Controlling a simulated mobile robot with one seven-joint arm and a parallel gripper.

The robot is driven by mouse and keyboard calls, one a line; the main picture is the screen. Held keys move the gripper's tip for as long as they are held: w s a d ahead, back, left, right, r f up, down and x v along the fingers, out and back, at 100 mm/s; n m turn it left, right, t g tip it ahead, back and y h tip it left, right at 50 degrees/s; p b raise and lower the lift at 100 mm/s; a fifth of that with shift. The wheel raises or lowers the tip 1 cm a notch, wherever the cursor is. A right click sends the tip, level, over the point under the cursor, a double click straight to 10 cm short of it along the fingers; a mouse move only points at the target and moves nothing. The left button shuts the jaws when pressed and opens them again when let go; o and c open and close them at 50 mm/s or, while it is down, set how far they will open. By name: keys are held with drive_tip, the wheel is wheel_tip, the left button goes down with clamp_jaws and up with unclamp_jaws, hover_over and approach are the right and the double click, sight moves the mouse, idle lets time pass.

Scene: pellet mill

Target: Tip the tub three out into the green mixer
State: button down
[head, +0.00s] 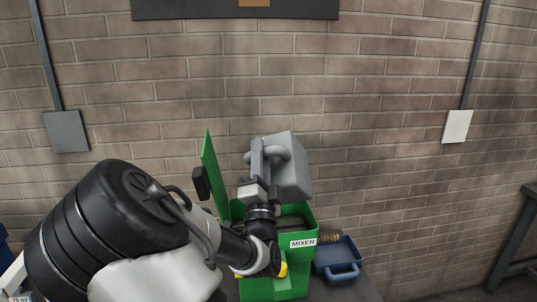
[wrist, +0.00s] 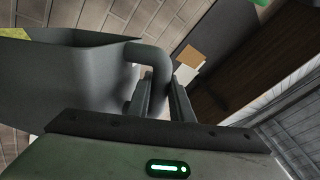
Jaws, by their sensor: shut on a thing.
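The grey tub (head: 293,167) is held in the air above the green mixer (head: 306,258), tilted well over. Its label does not show, so I cannot tell its number. My gripper (head: 262,178) is shut on the tub's handle. In the wrist view, my gripper's fingers (wrist: 163,97) close around the grey handle (wrist: 155,55), with the tub's wall (wrist: 85,85) filling the left. The mixer's lid (head: 210,170) stands open at its left side.
A brick wall (head: 380,120) stands behind. A dark bench (head: 528,215) is at the far right. My arm covers the lower left.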

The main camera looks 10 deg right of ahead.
drive_tip(key=shift+w+a+n+y, duration=0.3)
drive_tip(key=shift+a+n+y, duration=0.3)
drive_tip(key=shift+a+n, duration=0.25)
drive_tip(key=shift+w+a+f+n+g+y, duration=0.15)
drive_tip(key=shift+w+a+f+n+y, duration=0.2)
drive_tip(key=shift+a+n+y, duration=0.35)
drive_tip(key=shift+w+a+f+n+g+y, duration=0.25)
drive_tip(key=shift+w+a+n+y, duration=0.2)
drive_tip(key=shift+a+n, duration=0.55)
drive_tip(key=shift+w+a+f+n+g+y, duration=0.1)
drive_tip(key=shift+w+a+f+n+y, duration=0.2)
drive_tip(key=shift+a+n+y, duration=0.4)
drive_tip(key=shift+a, duration=0.2)
drive_tip(key=shift+d+f, duration=0.1)
idle(0.6)
